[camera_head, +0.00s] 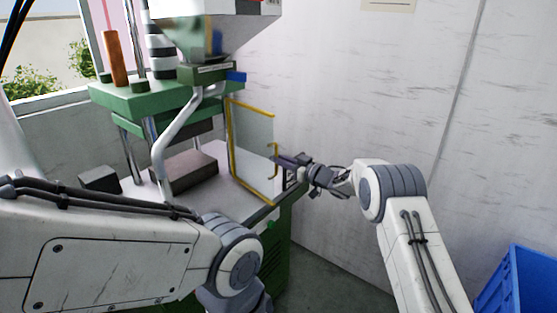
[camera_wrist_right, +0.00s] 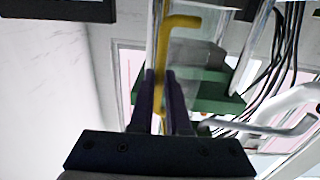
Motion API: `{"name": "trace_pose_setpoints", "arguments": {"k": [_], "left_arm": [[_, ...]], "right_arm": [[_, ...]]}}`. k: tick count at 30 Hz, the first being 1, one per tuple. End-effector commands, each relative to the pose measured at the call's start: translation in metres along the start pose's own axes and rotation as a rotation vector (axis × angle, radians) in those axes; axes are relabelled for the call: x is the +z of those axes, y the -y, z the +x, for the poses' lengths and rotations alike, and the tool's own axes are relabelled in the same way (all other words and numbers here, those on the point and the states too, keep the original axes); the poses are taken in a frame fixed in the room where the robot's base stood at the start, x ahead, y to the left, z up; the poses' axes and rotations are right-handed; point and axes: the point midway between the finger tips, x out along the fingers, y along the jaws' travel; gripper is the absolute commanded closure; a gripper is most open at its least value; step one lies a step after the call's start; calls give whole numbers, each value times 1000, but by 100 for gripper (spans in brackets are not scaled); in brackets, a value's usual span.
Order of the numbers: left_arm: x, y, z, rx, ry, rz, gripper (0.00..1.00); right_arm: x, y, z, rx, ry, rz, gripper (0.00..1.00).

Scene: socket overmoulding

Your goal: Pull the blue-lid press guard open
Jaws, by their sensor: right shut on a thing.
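The press guard (camera_head: 252,145) is a clear panel in a yellow frame, upright at the right side of the green press. Its yellow handle (camera_head: 275,150) is on its right edge and also shows in the right wrist view (camera_wrist_right: 163,60). My right gripper (camera_head: 282,160) reaches in from the right and is shut on this handle. In the right wrist view its two dark fingers (camera_wrist_right: 161,80) stand on either side of the yellow bar. A small blue part (camera_head: 237,76) sits on the press above the guard. My left arm crosses the lower left; its gripper is out of view.
The green press (camera_head: 140,98) with its pale bed (camera_head: 225,172) stands left of the guard. A bent grey pipe (camera_head: 176,130) runs in front of it. A white wall (camera_head: 370,90) is behind my right arm. A blue crate (camera_head: 528,280) is at lower right.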

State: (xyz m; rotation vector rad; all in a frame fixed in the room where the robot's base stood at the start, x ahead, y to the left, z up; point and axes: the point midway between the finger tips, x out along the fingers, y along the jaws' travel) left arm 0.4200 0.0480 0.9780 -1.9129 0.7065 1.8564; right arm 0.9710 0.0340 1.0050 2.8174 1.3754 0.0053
Motion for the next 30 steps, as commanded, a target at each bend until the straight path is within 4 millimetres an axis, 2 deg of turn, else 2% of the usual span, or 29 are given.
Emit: {"name": "trace_pose_setpoints", "arguments": {"k": [1,6,7,8,9,20,26,30], "left_arm": [[0,0,0,0,0,0,50],[0,0,0,0,0,0,50],[0,0,0,0,0,0,50],[0,0,0,0,0,0,50],[0,0,0,0,0,0,50],[0,0,1,0,0,0,50],[0,0,6,0,0,0,50],[1,1,10,0,0,0,50]], "right_arm": [[-1,-8,-3,19,-1,2,100],[-2,-7,0,19,-1,2,100],[-2,-7,0,19,-1,2,74],[-2,-6,0,18,-1,1,62],[-2,-6,0,17,-1,1,55],[0,-2,-1,9,1,2,55],[0,-3,-28,12,1,2,55],[0,-3,-58,14,1,2,55]]}}
